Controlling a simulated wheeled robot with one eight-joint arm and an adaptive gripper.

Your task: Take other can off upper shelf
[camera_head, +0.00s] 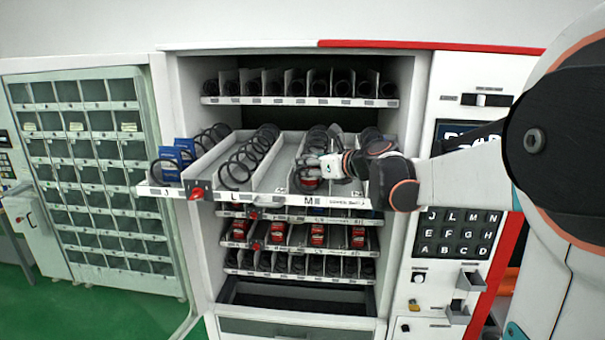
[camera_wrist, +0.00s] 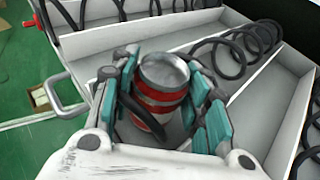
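A red can (camera_wrist: 160,97) with a silver top stands upright between the fingers of my gripper (camera_wrist: 164,85) in the wrist view. The teal finger pads lie close along both sides of it; whether they press on it is not clear. In the head view my gripper (camera_head: 325,167) reaches over the M lane of the pulled-out upper shelf (camera_head: 270,195). A little of the red can (camera_head: 311,183) shows below the fingers, near the lane's front. A black spiral coil passes beside the can in the wrist view.
Blue packs (camera_head: 178,155) stand at the shelf's left lane. Lane dividers and black coils (camera_head: 245,150) flank my gripper. A lower shelf holds several red cans (camera_head: 318,235). A keypad (camera_head: 458,233) is on the right panel. A glass-fronted door (camera_head: 90,175) stands open at left.

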